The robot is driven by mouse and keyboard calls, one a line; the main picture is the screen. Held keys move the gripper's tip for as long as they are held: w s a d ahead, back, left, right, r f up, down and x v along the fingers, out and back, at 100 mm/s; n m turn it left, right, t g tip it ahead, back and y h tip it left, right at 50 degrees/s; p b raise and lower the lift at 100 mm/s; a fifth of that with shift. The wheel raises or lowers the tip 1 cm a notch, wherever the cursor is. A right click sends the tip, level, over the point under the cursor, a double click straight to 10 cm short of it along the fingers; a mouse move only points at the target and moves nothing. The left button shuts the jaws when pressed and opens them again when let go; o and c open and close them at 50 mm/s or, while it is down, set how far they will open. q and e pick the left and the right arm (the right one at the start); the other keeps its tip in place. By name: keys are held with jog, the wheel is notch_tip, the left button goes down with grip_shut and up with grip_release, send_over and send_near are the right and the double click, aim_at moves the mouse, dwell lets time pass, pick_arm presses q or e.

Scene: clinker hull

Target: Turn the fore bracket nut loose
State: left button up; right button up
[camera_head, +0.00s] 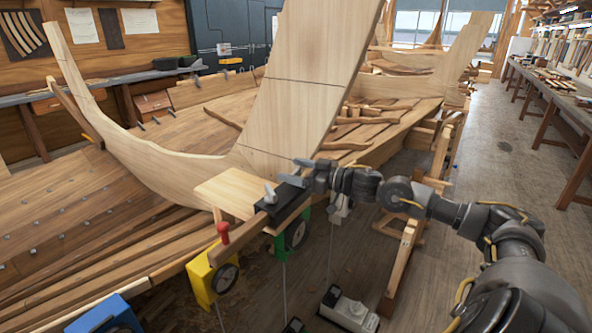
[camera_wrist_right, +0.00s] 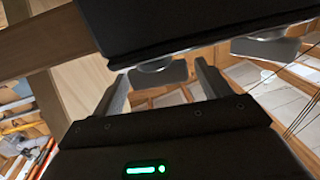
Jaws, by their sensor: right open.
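A black bracket (camera_head: 283,207) sits on the timber at the foot of the tall plank. A grey wing nut (camera_head: 270,194) stands on its near end, clear of any gripper. My right gripper (camera_head: 304,172) reaches in from the right at the bracket's far end and hides much of what is there. In the right wrist view the bracket (camera_wrist_right: 190,20) crosses the top, with one wing nut (camera_wrist_right: 162,72) between my open fingers (camera_wrist_right: 160,82) and another wing nut (camera_wrist_right: 268,46) to the right, outside them. I cannot tell whether the fingers touch the nut. My left gripper is out of view.
A yellow clamp-like block (camera_head: 202,281), a red knob (camera_head: 223,232) and a green block (camera_head: 281,247) are beside the bracket. A blue block (camera_head: 100,315) is at the bottom left. The tall plank (camera_head: 305,85) rises behind. Open floor (camera_head: 500,180) lies to the right.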

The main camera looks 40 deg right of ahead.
jog(key=c, duration=1)
jog(key=shift+n+g+y, duration=0.3)
jog(key=shift+y, duration=0.1)
jog(key=shift+d+r+n+g+y, duration=0.15)
jog(key=shift+n+g+y, duration=0.65)
jog(key=shift+y, duration=0.4)
jog(key=n+g+y, duration=0.2)
jog(key=y, duration=0.1)
jog(key=shift+w+n+g, duration=0.1)
jog(key=shift+n+g, duration=0.2)
jog(key=shift+n, duration=0.1)
jog(key=shift+n+g+y+b, duration=0.4)
jog(key=shift+n+g+y, duration=0.45)
jog(key=shift+g, duration=0.35)
jog(key=shift+n+g+y+b, duration=0.85)
jog(key=shift+n+g, duration=0.5)
jog(key=shift+g, duration=0.75)
